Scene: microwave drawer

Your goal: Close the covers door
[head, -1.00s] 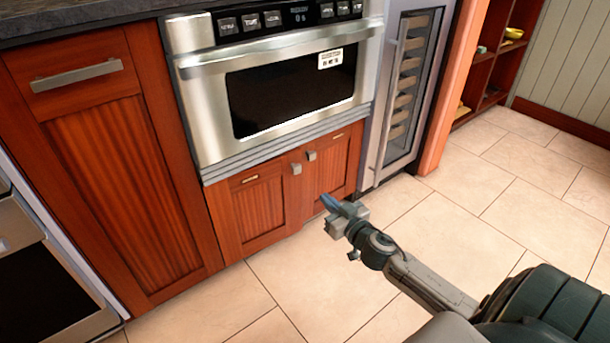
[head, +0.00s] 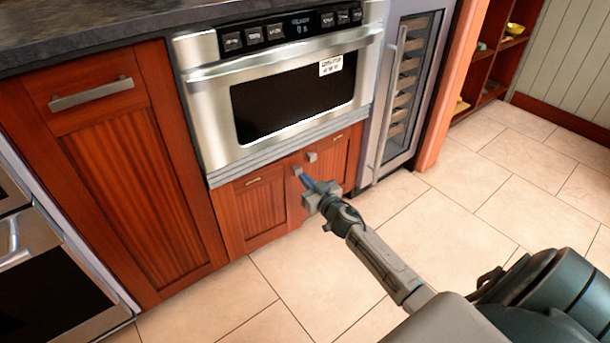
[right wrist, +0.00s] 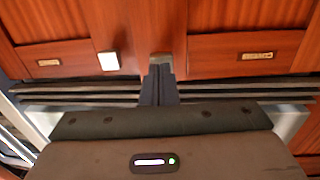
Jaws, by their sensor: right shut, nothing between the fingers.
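The covers are two small reddish-brown cabinet doors under the microwave drawer, a left door (head: 256,212) and a right door (head: 335,157). Each has a small square metal knob near the middle seam, the left knob (head: 297,170) and the right knob (head: 311,157). Both doors look about flush; I cannot tell if a small gap remains. My right gripper (head: 305,180) is shut and empty, its tips at the left knob. In the right wrist view its fingers (right wrist: 158,86) point at a knob (right wrist: 161,65); contact is unclear. My left gripper is out of view.
The steel microwave drawer (head: 200,98) sits directly above the doors. A tall wooden cabinet (head: 130,175) stands left, and a glass-fronted cooler (head: 408,90) stands right. The tiled floor (head: 480,225) in front is clear.

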